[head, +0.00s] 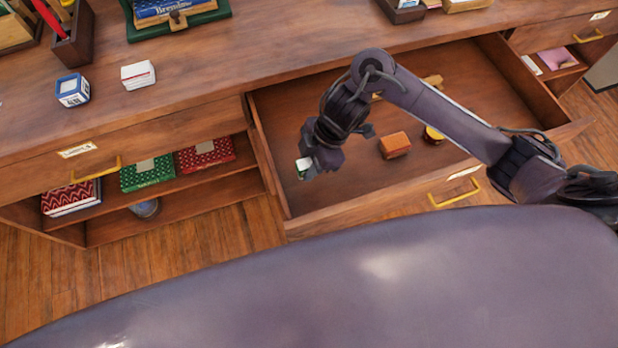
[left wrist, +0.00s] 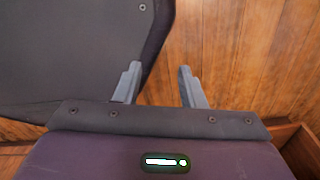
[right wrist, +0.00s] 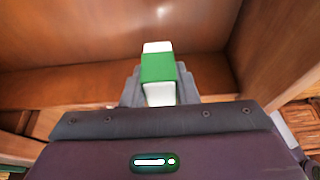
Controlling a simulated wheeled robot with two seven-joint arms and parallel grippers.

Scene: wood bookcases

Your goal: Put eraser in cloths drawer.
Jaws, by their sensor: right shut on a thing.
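A green and white eraser (right wrist: 158,68) is held between the fingers of my right gripper (right wrist: 158,90), which is shut on it. In the head view the eraser (head: 303,164) shows small at the tip of my right gripper (head: 312,168). They are over the left side of an open wooden drawer (head: 340,208). I cannot tell whether the eraser touches the drawer floor. The label (head: 463,172) on the drawer front is too small to read. My left gripper (left wrist: 157,82) is open and empty in the left wrist view, above wooden floor.
The open drawer also holds an orange-brown block (head: 395,145), a small yellow-topped jar (head: 433,135) and a yellowish item (head: 433,81). Blue (head: 72,90) and white (head: 138,75) boxes sit on the top.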

